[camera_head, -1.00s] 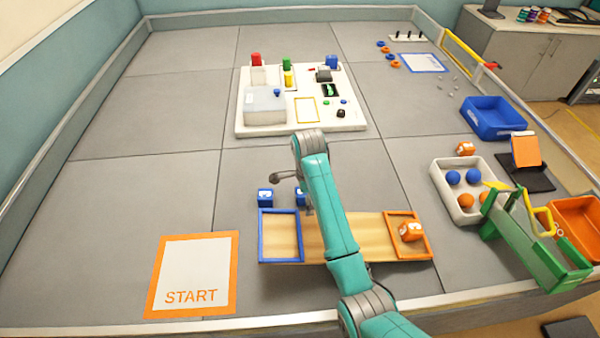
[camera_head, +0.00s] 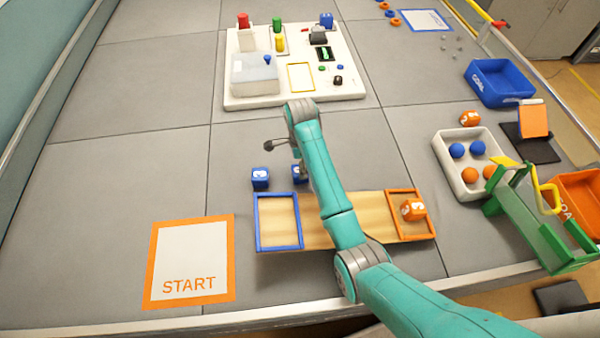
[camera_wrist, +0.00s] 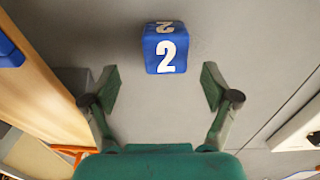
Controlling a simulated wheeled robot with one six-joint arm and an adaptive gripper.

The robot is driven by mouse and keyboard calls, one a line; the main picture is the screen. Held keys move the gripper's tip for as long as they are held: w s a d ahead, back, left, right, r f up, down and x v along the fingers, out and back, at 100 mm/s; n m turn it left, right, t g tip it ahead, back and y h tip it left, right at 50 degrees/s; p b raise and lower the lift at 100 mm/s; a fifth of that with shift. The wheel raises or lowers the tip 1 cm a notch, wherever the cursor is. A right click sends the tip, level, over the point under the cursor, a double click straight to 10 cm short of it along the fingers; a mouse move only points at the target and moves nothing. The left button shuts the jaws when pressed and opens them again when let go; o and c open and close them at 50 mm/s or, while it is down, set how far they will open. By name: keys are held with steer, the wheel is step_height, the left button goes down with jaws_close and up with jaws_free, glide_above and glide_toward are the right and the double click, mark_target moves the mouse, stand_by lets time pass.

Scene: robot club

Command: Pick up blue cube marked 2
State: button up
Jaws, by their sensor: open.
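The blue cube marked 2 (camera_wrist: 165,50) shows in the wrist view, upright on the grey floor with a white 2 on its near face and another on top. My gripper (camera_wrist: 160,82) is open and empty, its fingers to either side below the cube in the picture. The cube appears just beyond the fingertips, roughly centred between them, not touching.
A wooden board with a blue frame (camera_head: 257,222) and an orange frame (camera_head: 431,222) lies in front of the cubes. An orange cube (camera_head: 413,210) sits in the orange frame. A white panel (camera_head: 350,92) with coloured parts stands behind. Floor left of the cubes is clear.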

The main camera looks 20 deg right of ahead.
steer(key=shift+w+d+f, duration=0.1)
steer(key=shift+w+f, duration=0.1)
steer(key=shift+f, duration=1.15)
steer(key=shift+w+f, duration=0.15)
steer(key=shift+f, duration=1.2)
steer(key=c, duration=1.2)
